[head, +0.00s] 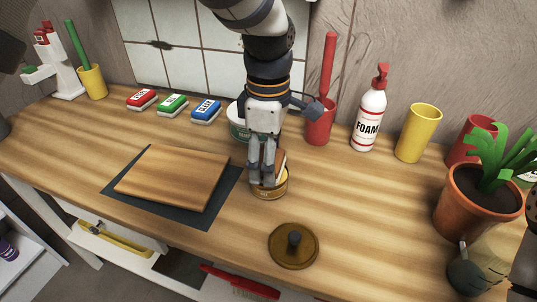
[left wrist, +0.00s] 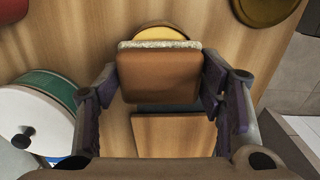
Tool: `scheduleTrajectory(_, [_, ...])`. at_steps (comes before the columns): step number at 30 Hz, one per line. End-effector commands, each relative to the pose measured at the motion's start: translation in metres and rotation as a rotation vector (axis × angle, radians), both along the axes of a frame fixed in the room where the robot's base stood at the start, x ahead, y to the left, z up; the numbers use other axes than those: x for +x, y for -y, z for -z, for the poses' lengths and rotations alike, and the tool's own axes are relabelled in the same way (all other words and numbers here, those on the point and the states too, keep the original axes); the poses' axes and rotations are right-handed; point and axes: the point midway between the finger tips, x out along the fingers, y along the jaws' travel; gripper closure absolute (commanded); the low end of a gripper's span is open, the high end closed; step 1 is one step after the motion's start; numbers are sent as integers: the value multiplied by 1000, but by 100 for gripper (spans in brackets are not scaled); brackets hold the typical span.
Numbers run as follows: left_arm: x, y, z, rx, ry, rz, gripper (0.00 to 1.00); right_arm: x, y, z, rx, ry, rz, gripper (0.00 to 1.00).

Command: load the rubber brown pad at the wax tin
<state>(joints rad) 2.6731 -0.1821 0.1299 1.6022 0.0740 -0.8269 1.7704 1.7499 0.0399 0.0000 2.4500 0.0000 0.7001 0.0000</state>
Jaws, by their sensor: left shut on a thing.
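My left gripper (head: 263,184) points down at the wax tin and is shut on the brown pad. The brown pad (left wrist: 158,76) fills the space between the fingers in the left wrist view, its pale fuzzy layer (left wrist: 160,44) facing the tin. In the head view the pad (head: 281,161) is partly hidden behind the fingers. The wax tin (head: 271,192) is a low, open yellow tin; its yellow wax (left wrist: 160,33) shows just past the pad's edge. Whether the pad touches the wax, I cannot tell.
A brown lid (head: 293,246) with a dark knob lies in front of the tin. A wooden board (head: 172,180) on a dark mat lies left. A green-and-white tub (head: 238,123) stands close behind the gripper. A red cup (head: 318,128) and foam bottle (head: 368,120) stand behind right.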

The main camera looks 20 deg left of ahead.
Motion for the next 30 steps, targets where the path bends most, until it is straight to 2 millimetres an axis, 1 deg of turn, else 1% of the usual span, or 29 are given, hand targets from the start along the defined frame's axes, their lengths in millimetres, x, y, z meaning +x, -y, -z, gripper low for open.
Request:
scheduleTrajectory(11, [0,0,0,0,-1,0,60,0,0,0,0,0,0,64])
scheduleTrajectory(30, [0,0,8,0,-1,0,60,-1,0,0,0,-2,0,64])
